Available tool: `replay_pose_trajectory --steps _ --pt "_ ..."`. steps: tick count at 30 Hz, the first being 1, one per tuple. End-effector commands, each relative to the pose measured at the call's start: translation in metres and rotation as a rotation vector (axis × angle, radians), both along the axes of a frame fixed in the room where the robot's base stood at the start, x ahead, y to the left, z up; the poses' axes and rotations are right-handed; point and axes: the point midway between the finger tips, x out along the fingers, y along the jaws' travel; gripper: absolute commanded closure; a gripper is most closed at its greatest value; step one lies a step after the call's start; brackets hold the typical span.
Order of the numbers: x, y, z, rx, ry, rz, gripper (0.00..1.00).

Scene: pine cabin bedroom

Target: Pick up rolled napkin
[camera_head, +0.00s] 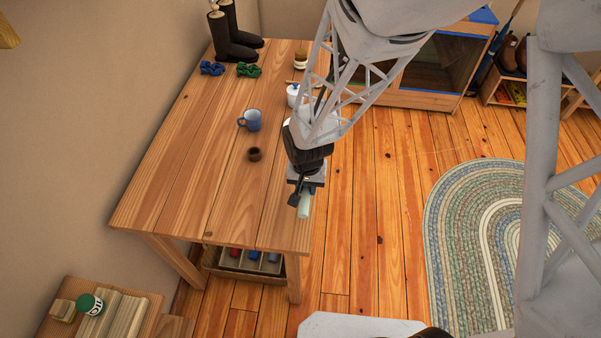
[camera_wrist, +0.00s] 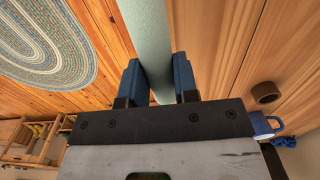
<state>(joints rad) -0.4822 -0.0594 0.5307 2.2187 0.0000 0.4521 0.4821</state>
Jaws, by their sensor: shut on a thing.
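The rolled napkin (camera_head: 304,206) is a pale green cylinder held in my gripper (camera_head: 305,190) near the right edge of the wooden table (camera_head: 185,190). In the wrist view, the napkin (camera_wrist: 148,40) runs up from between the two blue fingers of my gripper (camera_wrist: 159,80). The fingers are shut on it, one on each side. The napkin's end inside the jaws is partly hidden. I cannot tell exactly how high it is above the table.
A white pot (camera_head: 292,95), blue and green cloths, and dark boots (camera_head: 232,45) are farther back. A braided rug (camera_head: 470,240) lies on the floor at right.

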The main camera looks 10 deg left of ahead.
Motion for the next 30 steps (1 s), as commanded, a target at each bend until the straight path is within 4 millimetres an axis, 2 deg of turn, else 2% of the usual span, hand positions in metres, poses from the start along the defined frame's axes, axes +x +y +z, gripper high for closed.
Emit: replay_pose_trajectory --steps 6,12,30 --pt "-0.024 -0.012 0.003 0.0 -0.001 0.0 0.95" --pt "-0.036 -0.018 0.004 0.001 -0.001 0.0 0.95" --pt "-0.041 -0.02 0.004 0.0 0.0 0.0 0.95"
